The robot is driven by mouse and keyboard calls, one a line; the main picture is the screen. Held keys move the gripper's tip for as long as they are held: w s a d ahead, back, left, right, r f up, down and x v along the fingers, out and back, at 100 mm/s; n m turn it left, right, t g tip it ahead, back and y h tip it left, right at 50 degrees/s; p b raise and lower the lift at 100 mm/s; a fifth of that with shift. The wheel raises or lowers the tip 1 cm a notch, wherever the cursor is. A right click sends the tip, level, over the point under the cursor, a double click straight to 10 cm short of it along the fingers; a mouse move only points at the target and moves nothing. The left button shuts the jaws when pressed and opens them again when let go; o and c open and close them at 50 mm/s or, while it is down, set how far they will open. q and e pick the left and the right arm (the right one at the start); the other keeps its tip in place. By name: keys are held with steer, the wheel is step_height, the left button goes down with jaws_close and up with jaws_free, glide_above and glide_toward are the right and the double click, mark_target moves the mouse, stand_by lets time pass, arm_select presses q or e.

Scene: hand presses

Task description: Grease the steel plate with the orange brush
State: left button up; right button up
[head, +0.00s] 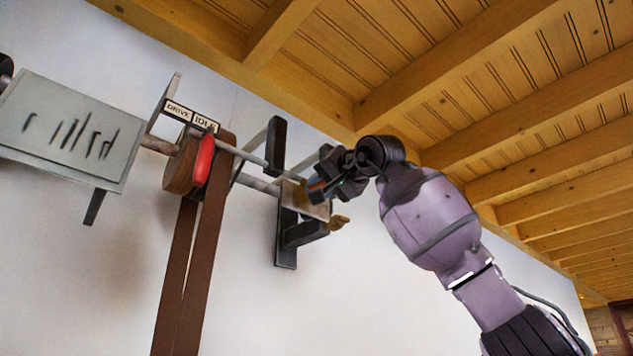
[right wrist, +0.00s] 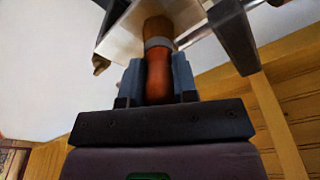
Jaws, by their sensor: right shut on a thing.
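My right gripper (head: 318,187) is raised high by the wall, beside the shaft's end bearing. In the right wrist view it (right wrist: 158,82) is shut on the orange brush (right wrist: 158,72), gripping its handle. The brush has a grey collar and brown bristles pointing away from me. The bristles overlap a bright steel plate (right wrist: 122,38); I cannot tell whether they touch. In the head view this small plate (head: 318,210) shows beside the gripper, partly hidden by it. A larger grey plate (head: 62,132) with dark streaks is at the left. My left gripper is not in view.
A horizontal shaft (head: 262,184) carries a wooden pulley (head: 181,168) and brown belt (head: 205,250). A red handle (head: 204,160) hangs below the DRIVE/IDLE sign (head: 191,115). Dark brackets (head: 287,240) and a brass tap (head: 340,222) are close to my gripper. Wooden ceiling beams are above.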

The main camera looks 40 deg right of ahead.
steer(key=d, duration=0.9)
steer(key=shift+w, duration=0.3)
stand_by(0.6)
steer(key=a, duration=1.4)
steer(key=shift+s, duration=0.45)
stand_by(0.9)
steer(key=shift+s, duration=0.2)
steer(key=shift+s+d+b, duration=0.15)
steer(key=shift+s+b, duration=0.15)
steer(key=shift+s, duration=1.1)
steer(key=shift+s+d+b, duration=0.1)
steer(key=shift+s+b, duration=0.15)
steer(key=shift+s, duration=1.15)
steer(key=shift+s+d, duration=0.1)
steer(key=shift+s, duration=1.4)
